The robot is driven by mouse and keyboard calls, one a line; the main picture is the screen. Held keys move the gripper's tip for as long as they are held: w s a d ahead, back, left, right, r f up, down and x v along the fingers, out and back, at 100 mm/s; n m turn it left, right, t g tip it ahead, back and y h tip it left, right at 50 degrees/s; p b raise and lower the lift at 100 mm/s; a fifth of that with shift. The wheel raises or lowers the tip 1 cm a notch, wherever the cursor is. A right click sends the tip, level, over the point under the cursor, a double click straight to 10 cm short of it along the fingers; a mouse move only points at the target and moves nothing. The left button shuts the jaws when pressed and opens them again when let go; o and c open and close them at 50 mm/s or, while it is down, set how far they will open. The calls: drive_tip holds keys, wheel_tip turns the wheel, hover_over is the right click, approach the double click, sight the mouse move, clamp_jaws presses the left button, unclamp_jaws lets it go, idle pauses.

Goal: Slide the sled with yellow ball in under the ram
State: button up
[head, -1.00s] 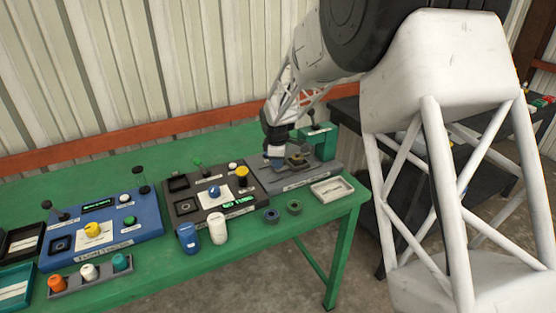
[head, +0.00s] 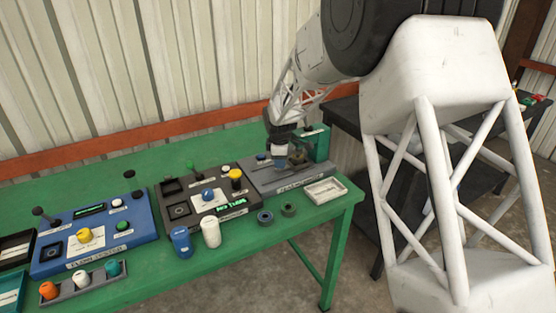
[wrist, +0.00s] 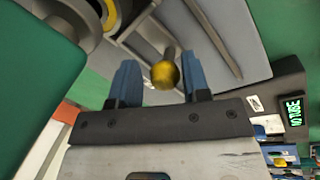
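My gripper (head: 284,160) is over the grey press base (head: 262,183) at the right end of the green table, left of the green press frame (head: 316,143). In the wrist view my gripper's two blue fingers (wrist: 162,86) stand apart. The yellow ball (wrist: 166,74) on a short stem is between them, with a small gap showing on each side. The sled under the ball is only partly visible between grey rails (wrist: 209,38). A yellow ring (wrist: 110,14) shows at the top left of the wrist view. The ram is hard to make out.
A dark tester (head: 176,210) with a "NO TUBE" display and a blue tester (head: 140,231) stand to the left. A white tray (head: 325,191), two dark rings (head: 265,217), a white bottle (head: 211,232) and a blue one (head: 180,240) are in front.

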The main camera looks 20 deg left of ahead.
drive_tip(key=shift+o, duration=1.2)
drive_tip(key=shift+a, duration=0.1)
drive_tip(key=shift+s, duration=0.1)
drive_tip(key=shift+s+r, duration=0.25)
drive_tip(key=shift+r, duration=1.05)
drive_tip(key=shift+s+r, duration=0.2)
drive_tip(key=shift+r, duration=1.05)
drive_tip(key=shift+s+r, duration=0.25)
drive_tip(key=shift+r, duration=1.05)
